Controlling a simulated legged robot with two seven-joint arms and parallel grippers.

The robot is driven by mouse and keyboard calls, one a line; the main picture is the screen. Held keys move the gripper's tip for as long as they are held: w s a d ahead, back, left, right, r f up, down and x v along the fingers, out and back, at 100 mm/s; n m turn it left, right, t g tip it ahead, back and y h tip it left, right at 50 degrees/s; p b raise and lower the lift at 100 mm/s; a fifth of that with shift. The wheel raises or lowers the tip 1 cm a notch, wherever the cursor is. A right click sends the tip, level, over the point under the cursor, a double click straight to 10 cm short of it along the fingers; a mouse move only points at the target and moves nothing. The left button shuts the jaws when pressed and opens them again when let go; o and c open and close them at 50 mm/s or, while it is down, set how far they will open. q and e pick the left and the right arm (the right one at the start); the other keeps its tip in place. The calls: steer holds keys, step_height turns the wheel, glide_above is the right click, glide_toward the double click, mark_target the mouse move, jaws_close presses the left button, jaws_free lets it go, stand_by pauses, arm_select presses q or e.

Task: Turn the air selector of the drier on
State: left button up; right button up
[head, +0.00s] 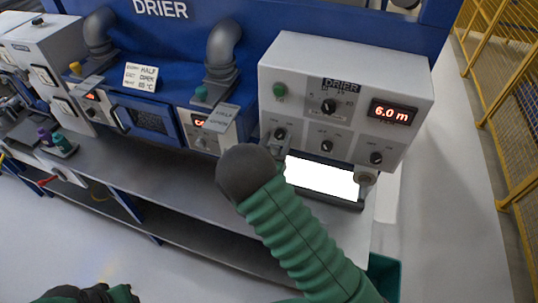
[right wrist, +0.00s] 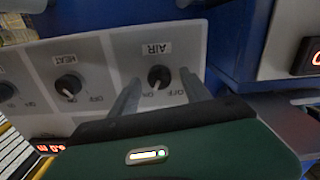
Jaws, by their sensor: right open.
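The air selector (head: 279,133) is the left of three dark knobs low on the drier's grey panel (head: 350,72). It also shows in the right wrist view (right wrist: 159,76), by the label AIR, with OFF and ON marks. Its pale pointer mark seems to slant towards ON, but it is small. My right gripper (head: 277,146) is open, with its grey fingers on either side of the selector in the right wrist view (right wrist: 160,94). I cannot tell whether they touch it. My left gripper (head: 92,293) shows only partly at the bottom left.
The heat knob (right wrist: 68,85) is beside the air selector. A display (head: 392,112) reads 6.0 m. A bright white panel (head: 322,178) is below the knobs. A grey shelf (head: 190,187) runs left, and a yellow fence (head: 497,90) stands at the right.

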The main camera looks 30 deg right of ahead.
steer(key=v, duration=1.5)
steer(key=shift+s+a+p, duration=0.15)
steer(key=shift+a+p, duration=0.15)
steer(key=shift+d+f, duration=0.1)
